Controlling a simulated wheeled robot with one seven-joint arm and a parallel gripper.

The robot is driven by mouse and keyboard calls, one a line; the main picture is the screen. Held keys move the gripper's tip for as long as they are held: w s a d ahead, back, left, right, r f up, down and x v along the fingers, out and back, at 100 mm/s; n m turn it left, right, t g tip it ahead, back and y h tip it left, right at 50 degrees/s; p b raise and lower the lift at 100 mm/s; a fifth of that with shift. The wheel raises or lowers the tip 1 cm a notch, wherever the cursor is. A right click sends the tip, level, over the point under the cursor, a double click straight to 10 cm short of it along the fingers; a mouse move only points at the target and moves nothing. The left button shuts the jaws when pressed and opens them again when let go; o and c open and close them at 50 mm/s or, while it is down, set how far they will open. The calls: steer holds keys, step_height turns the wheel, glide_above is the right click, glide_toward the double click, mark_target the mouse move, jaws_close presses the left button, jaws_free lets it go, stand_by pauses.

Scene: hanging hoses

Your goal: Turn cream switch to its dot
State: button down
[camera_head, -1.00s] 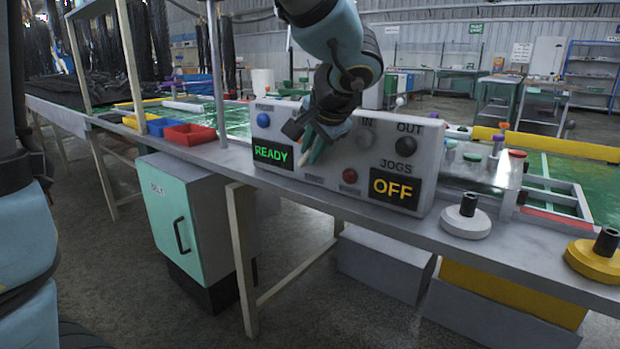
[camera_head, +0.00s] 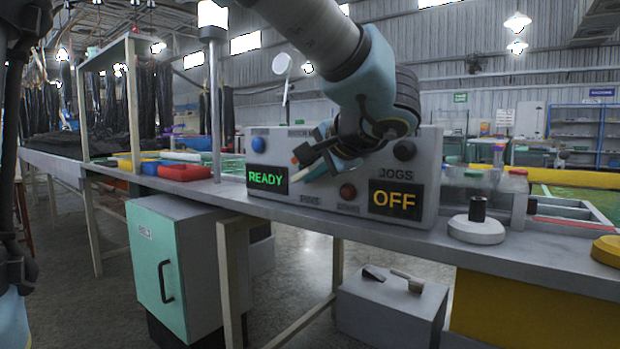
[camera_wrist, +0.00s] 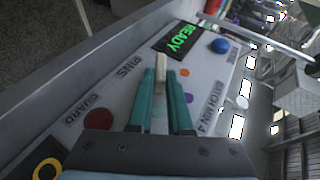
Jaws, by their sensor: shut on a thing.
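The cream switch (camera_wrist: 160,66) is a short pale bar on the face of the grey control panel (camera_wrist: 115,100). My gripper (camera_wrist: 162,76) is shut on it, with one teal finger on each side of the bar in the wrist view. The fingers hide part of the panel, and I cannot tell which dot belongs to the switch. In the head view, my gripper (camera_head: 305,166) is at the panel (camera_head: 325,207), right of the READY display, and the switch is mostly hidden.
The panel bears a green READY display (camera_head: 267,179), an orange OFF display (camera_head: 396,199), a blue button (camera_head: 258,145), a red button (camera_head: 348,191) and a black knob (camera_head: 404,150). A white disc with a black post (camera_head: 477,224) stands on the bench to the right.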

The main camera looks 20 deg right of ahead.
stand_by(0.3)
steer(key=c, duration=0.8)
jaws_free()
steer(key=shift+c, duration=0.2)
steer(key=p+v, duration=0.2)
steer(key=v, duration=0.8)
steer(key=shift+s, duration=0.4)
steer(key=shift+r, duration=0.15)
